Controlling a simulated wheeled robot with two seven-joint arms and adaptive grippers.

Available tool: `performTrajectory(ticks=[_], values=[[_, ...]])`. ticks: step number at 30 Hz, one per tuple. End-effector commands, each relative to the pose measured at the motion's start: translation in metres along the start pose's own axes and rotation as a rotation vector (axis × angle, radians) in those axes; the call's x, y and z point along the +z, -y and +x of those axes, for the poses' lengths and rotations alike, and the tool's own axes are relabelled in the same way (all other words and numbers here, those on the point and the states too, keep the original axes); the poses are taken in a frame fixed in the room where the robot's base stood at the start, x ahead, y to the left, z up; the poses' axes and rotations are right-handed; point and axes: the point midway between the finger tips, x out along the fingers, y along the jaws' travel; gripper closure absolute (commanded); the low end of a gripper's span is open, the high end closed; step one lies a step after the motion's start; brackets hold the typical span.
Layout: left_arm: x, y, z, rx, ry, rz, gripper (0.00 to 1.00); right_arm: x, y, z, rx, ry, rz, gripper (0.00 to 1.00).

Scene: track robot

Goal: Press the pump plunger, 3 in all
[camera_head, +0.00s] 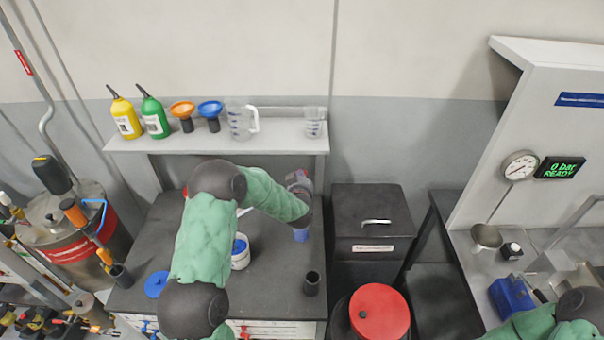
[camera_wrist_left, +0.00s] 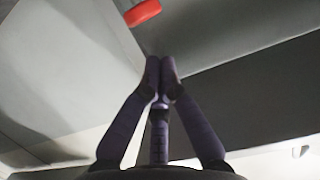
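I cannot make out the pump plunger for certain in either view. A gauge (camera_head: 520,166) and a green-lit display (camera_head: 559,168) reading 0 bar READY are on the right wall, above a blue device (camera_head: 511,296). My left arm reaches over the dark workbench (camera_head: 140,250). Its gripper is small and partly hidden by the wrist in the head view. In the left wrist view, the fingers of my left gripper (camera_wrist_left: 161,75) meet at the tips, with nothing clearly held. My right arm enters at the lower right; its gripper is out of view.
A white tub (camera_head: 240,260) and a black cup (camera_head: 311,284) stand on the workbench. The shelf (camera_head: 220,146) holds bottles, funnels and jugs. A red-lidded bin (camera_head: 379,311) stands right of the bench. A drum (camera_head: 75,250) with handled tools is at left.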

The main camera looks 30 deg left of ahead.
Motion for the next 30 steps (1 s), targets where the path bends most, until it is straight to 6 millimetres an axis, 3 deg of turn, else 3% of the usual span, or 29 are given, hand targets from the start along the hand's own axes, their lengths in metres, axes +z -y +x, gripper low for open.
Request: performTrajectory(ticks=[6, 12, 30], values=[[-0.001, 0.0, -0.035, 0.0, -0.001, 0.0, 1.0, 0.0, -0.001, 0.002, 0.0, 0.0, 0.0, 1.0], [0.0, 0.0, -0.051, 0.0, -0.001, 0.001, 1.0, 0.0, -0.001, 0.003, 0.0, 0.0, 0.0, 1.0], [-0.001, 0.0, -0.055, -0.001, -0.001, 0.0, 1.0, 0.0, -0.001, 0.003, 0.0, 0.0, 0.0, 1.0]])
